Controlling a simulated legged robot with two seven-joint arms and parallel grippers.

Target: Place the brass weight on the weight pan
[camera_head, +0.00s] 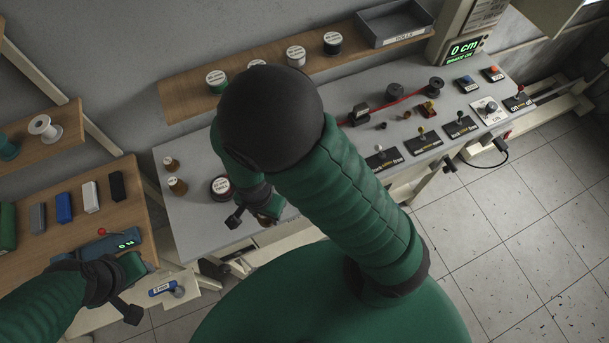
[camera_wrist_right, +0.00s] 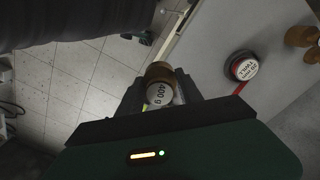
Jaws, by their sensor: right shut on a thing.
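My right gripper (camera_head: 256,214) is over the front edge of the grey bench, shut on a brass weight (camera_head: 271,207). In the right wrist view the weight (camera_wrist_right: 158,72) has a pale label reading 400 g and sits between the two dark fingers of the gripper (camera_wrist_right: 160,98). Two other brass-coloured weights (camera_head: 177,187) stand on the bench's left end. I cannot make out the weight pan for certain; my right arm covers part of the bench. My left gripper (camera_head: 128,300) is at the lower left, near the wooden table; its jaw opening is unclear.
A red labelled spool (camera_head: 221,186) stands on the grey bench (camera_head: 200,225) beside my right gripper. Switches and levers (camera_head: 422,134) line the bench's right part. A wooden shelf (camera_head: 185,98) holds spools. A blue marker (camera_head: 162,287) lies by my left gripper.

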